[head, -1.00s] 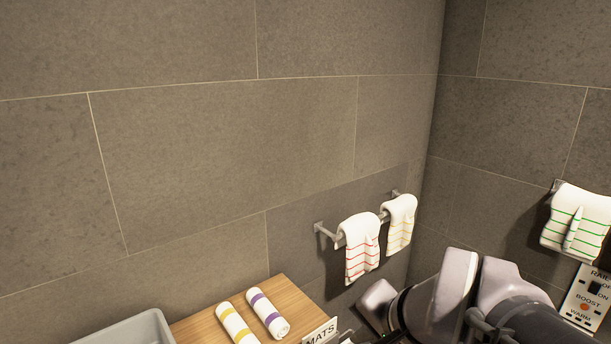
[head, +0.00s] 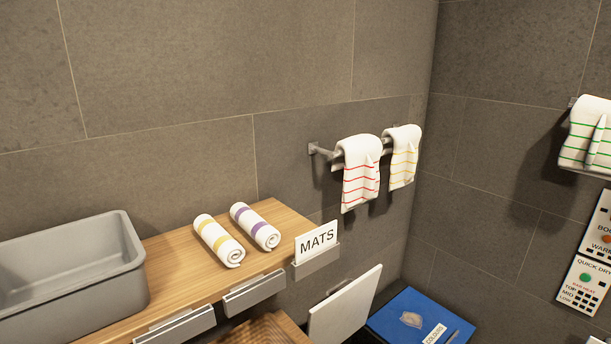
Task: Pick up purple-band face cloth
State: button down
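The purple-band face cloth (head: 255,226) is a white roll with purple bands. It lies on the wooden counter (head: 176,260) near the wall, in the middle of the head view. A similar white roll with yellow bands (head: 219,240) lies just to its left, close beside it. My gripper is not in the head view.
A grey basin (head: 70,268) stands left of the rolls. A MATS sign (head: 317,242) stands at the counter's right end. Striped towels, red (head: 361,172) and yellow (head: 403,157), hang on a wall rail. A blue box (head: 415,322) sits low at the right.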

aim_at(266, 235)
jog(key=l+u, duration=0.25)
jog(key=l, duration=1.45)
jog(key=u, duration=1.3)
jog(key=z, duration=1)
jog(key=k, duration=0.05)
